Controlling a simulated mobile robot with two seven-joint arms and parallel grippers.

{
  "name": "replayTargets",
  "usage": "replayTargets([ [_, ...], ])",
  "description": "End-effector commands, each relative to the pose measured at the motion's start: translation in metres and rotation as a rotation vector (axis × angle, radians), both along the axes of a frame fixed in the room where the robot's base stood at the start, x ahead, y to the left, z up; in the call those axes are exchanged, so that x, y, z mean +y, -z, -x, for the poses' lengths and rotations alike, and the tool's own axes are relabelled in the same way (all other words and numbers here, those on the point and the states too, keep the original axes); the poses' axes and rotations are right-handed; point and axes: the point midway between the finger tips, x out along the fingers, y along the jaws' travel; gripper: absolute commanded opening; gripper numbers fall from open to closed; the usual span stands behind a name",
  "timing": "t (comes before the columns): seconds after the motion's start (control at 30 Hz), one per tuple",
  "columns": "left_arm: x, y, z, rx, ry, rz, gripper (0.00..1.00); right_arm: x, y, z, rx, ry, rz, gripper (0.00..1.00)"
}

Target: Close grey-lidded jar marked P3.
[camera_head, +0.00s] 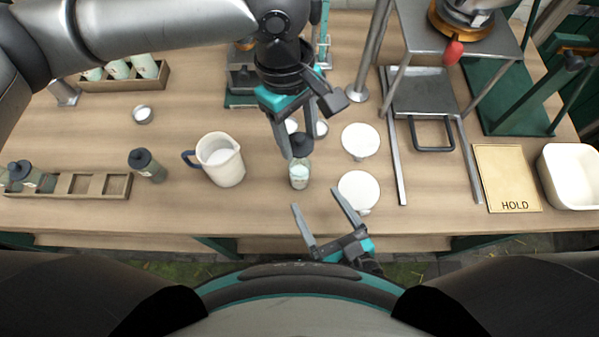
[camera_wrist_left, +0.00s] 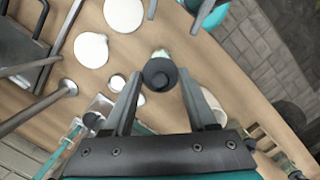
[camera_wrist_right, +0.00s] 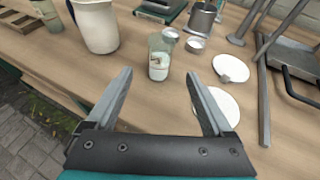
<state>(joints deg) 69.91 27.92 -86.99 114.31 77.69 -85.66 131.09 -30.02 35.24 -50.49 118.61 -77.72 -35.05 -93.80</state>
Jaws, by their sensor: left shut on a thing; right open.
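A small clear jar (camera_head: 299,176) with pale contents and a light label stands near the table's front edge. It also shows in the right wrist view (camera_wrist_right: 158,66), with no grey lid on its top there. Its marking is too small to read. My left gripper (camera_head: 305,132) is above the jar, shut on a dark grey lid (camera_head: 301,146). In the left wrist view the round lid (camera_wrist_left: 160,73) sits between the fingertips and hides most of the jar. My right gripper (camera_head: 322,212) is open and empty, in front of the jar and apart from it.
A white pitcher (camera_head: 221,160) and a grey-lidded jar (camera_head: 147,165) stand to the left. Two white discs (camera_head: 360,140) (camera_head: 358,190) are close on the right. A wooden rack (camera_head: 90,185) is at far left. A HOLD board (camera_head: 507,178) and white bin (camera_head: 570,177) are at right.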

Motion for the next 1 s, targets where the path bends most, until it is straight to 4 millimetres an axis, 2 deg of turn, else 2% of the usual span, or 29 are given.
replayTargets([
  [0.3,0.000,0.000,0.000,0.000,0.000,0.000,0.06,0.022,0.022,-0.052,-0.004,0.001,-0.001,0.86],
  [0.5,0.000,0.000,0.000,0.000,0.000,0.000,0.06,0.032,0.033,-0.075,-0.002,0.000,-0.001,0.86],
  [0.7,0.000,0.000,0.000,0.000,0.000,0.000,0.06,0.036,0.037,-0.084,-0.001,-0.001,-0.001,0.86],
  [1.0,0.000,0.000,0.000,0.000,0.000,0.000,0.06,0.036,0.038,-0.085,0.000,-0.001,0.000,0.85],
])
